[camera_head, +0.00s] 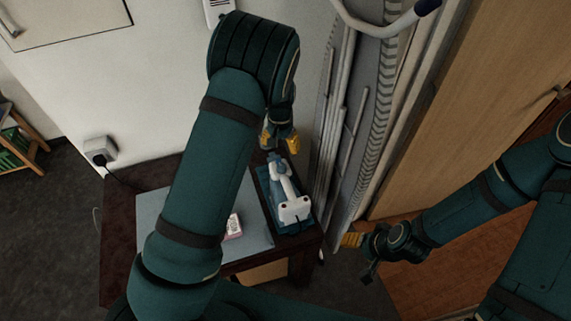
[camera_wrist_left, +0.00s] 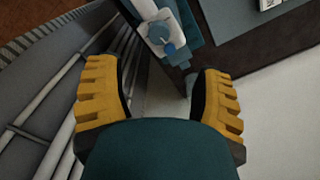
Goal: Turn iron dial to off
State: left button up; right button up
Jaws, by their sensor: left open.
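The iron (camera_head: 293,209), white with teal parts, lies on the right end of the dark table. In the left wrist view, part of the iron (camera_wrist_left: 174,22) shows at the top, with a round blue dial (camera_wrist_left: 158,32) on its white body. My left gripper (camera_head: 280,139) is just beyond the iron's far end in the head view. Its yellow fingers (camera_wrist_left: 158,82) are apart with nothing between them, and they look clear of the dial. My right gripper (camera_head: 363,254) is low on the right, away from the iron; its finger spacing is unclear.
The table (camera_head: 117,234) carries a grey-blue mat (camera_head: 150,208) and a small white-and-pink box (camera_head: 233,227). An upright ironing board (camera_head: 358,130) stands close to the right of the iron. A wooden cabinet (camera_head: 455,110) is further right. My left arm hides much of the table.

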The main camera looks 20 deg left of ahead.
aim_at(282, 166)
pick_arm(q)
notch_tip(282, 166, down, 11)
jog(key=shift+d, duration=0.1)
dwell(0.3)
grip_shut()
